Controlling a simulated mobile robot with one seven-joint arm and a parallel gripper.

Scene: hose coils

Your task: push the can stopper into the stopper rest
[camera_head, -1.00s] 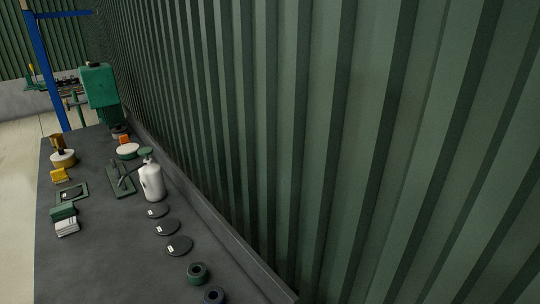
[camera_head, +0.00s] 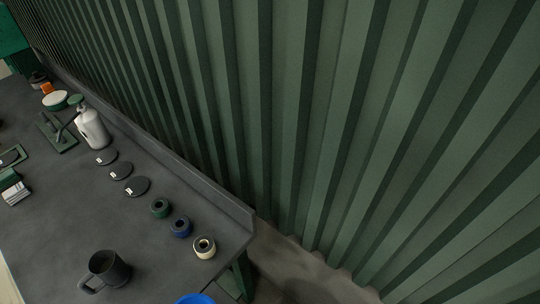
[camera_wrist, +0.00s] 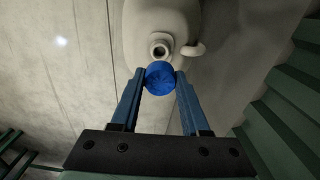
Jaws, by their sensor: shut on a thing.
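My gripper (camera_wrist: 161,82) is shut on a round blue can stopper (camera_wrist: 160,75), held between the tips of its two blue fingers in the wrist view. Beyond the stopper is a pale beige can (camera_wrist: 160,25) with a round open neck (camera_wrist: 159,50). The stopper is apart from the neck in the picture; the gap in depth is hard to judge. I cannot tell which is the stopper rest.
The dark bench (camera_head: 140,235) ends just right of the cream ring. A black mug (camera_head: 108,268) stands near the front. Several black discs (camera_head: 120,172) and a white bottle (camera_head: 92,130) stand farther back. A ribbed green wall (camera_head: 330,110) rises behind.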

